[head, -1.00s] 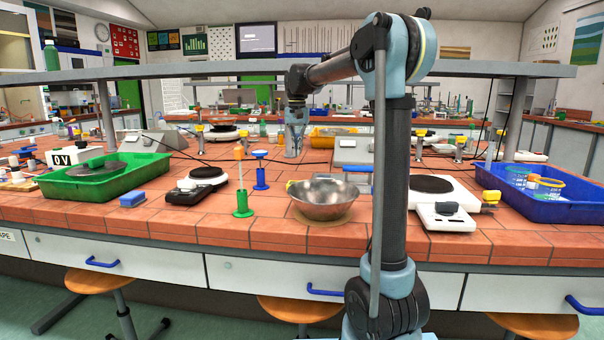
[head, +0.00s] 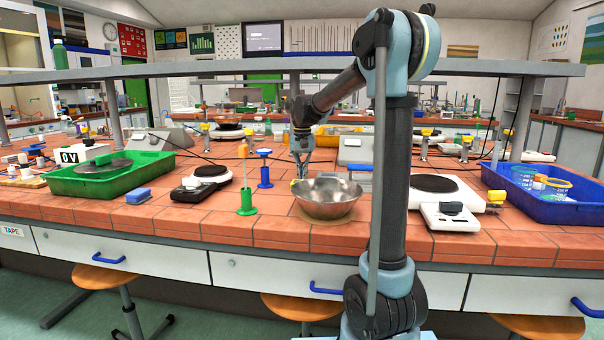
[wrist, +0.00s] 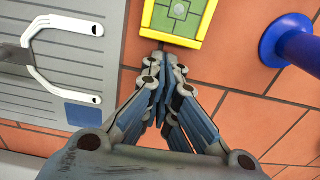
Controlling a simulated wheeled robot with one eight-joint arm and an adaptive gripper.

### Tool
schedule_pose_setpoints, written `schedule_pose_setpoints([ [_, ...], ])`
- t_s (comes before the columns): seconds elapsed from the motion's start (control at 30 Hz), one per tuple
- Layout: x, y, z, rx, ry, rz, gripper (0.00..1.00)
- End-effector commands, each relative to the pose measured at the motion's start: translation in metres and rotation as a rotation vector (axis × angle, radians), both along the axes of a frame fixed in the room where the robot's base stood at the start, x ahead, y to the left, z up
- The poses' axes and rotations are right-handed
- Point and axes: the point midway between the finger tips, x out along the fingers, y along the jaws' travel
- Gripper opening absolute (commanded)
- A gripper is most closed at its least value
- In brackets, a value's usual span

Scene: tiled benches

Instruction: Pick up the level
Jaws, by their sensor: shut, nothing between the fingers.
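The level is a small yellow-framed block with a green face and a round pale spot (wrist: 179,16). It lies on the tiles at the top of the wrist view, partly cut off by the frame edge. In the head view only a bit of yellow (head: 294,184) shows at the left rim of the metal bowl, mostly hidden. My gripper (wrist: 158,60) is shut and empty, its tips just short of the level's near edge in the picture. In the head view my gripper (head: 301,172) hangs low behind the bowl; whether it touches anything is unclear.
The metal bowl (head: 328,198) stands in front of my gripper. A blue stand (head: 264,172) and a green-based stand (head: 246,192) are to the left. A grey box with a handle (wrist: 60,60) lies close at the left in the wrist view. A shelf (head: 220,71) spans above.

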Motion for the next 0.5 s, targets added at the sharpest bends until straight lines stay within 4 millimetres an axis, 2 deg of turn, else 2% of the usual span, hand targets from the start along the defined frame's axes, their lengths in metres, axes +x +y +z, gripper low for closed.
schedule_pose_setpoints([
  [0.13,-0.0065,0.0015,0.0002,0.000,0.000,0.001,0.00],
  [0.5,-0.0081,0.0020,0.0004,0.000,0.000,0.001,0.00],
])
